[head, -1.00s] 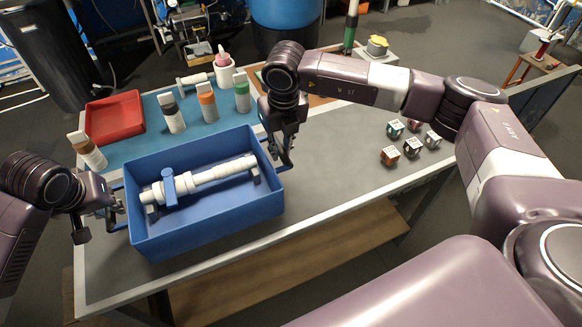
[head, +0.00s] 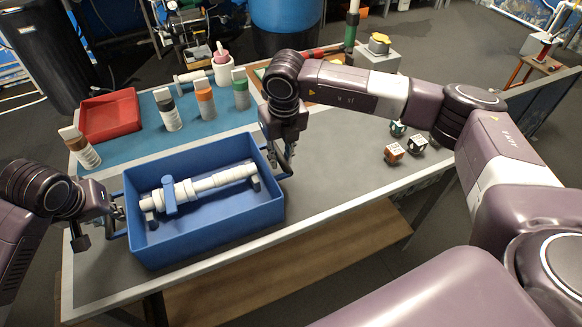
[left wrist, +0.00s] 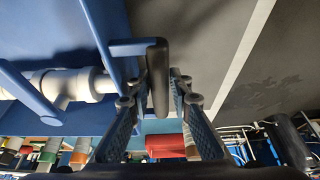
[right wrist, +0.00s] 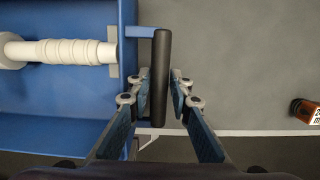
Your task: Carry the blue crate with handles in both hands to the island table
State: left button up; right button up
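The blue crate (head: 205,240) sits at the left front of the grey table and holds a white pipe assembly (head: 210,184) with blue fittings. My left gripper (head: 118,213) is at the handle on the crate's left end. My right gripper (head: 282,165) is at the right-end handle. Whether the crate's bottom touches the tabletop is unclear. The island table is not identifiable.
A red tray (head: 110,117) and several capped bottles (head: 206,98) stand on the blue mat behind the crate.

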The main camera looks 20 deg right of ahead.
pick_arm(q)
jog(key=shift+o, duration=1.2)
jog(key=shift+r, duration=0.1)
pick_arm(e)
jog(key=shift+o, duration=1.1)
jog(key=shift+r, duration=0.1)
pick_arm(q)
jog(key=v, duration=0.7)
jog(key=shift+s+r, duration=0.2)
jog(key=shift+r, duration=0.2)
pick_arm(e)
jog(key=shift+r, duration=0.1)
notch_tip(320, 180, up, 12)
jog(key=s, duration=0.1)
jog(key=shift+s+f, duration=0.2)
jog(key=shift+s, duration=0.2)
pick_arm(q)
jog(key=shift+s+f, duration=0.1)
jog(key=shift+s, duration=0.05)
pick_arm(e)
jog(key=shift+s+f, duration=0.1)
